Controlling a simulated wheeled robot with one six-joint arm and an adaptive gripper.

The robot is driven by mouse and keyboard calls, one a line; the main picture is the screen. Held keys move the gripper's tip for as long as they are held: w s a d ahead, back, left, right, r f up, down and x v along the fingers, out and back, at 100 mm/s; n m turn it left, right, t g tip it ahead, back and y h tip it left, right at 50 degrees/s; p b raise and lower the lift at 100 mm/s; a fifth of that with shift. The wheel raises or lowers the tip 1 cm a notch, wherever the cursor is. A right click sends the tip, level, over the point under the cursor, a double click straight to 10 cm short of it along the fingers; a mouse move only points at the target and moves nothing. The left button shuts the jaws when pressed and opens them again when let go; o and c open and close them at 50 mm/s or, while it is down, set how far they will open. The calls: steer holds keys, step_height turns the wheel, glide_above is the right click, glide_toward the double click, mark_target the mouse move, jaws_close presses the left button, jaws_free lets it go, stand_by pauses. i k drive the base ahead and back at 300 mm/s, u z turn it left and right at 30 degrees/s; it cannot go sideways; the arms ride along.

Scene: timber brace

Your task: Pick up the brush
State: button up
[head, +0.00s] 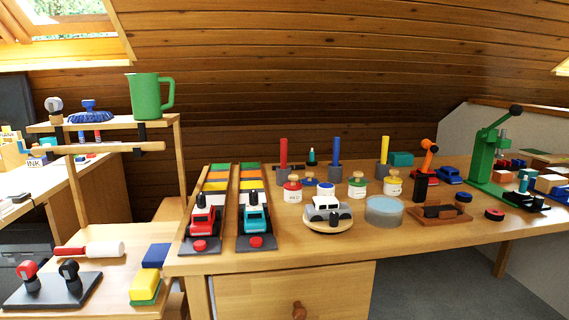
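A blue brush-like object (89,112) with a dark, spreading lower edge lies on the raised wooden shelf (110,122) at the left. It sits between a small round-knobbed item (54,108) and a green pitcher (150,97). It is small in the picture, so its bristles are hard to make out. My gripper is not in view, and nothing visible touches the brush.
Below the shelf, a lower wooden surface (95,262) holds a red-handled white roller (90,250), a dark stand with two knobs (55,285) and yellow and blue blocks. The long table carries toy trucks, jars, colored posts and a green press (490,150).

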mark_target(283, 141)
steer(key=z, duration=0.05)
steer(key=k, duration=1.1)
steer(key=u, duration=0.85)
steer(key=i, duration=1.45)
steer(key=z, duration=0.4)
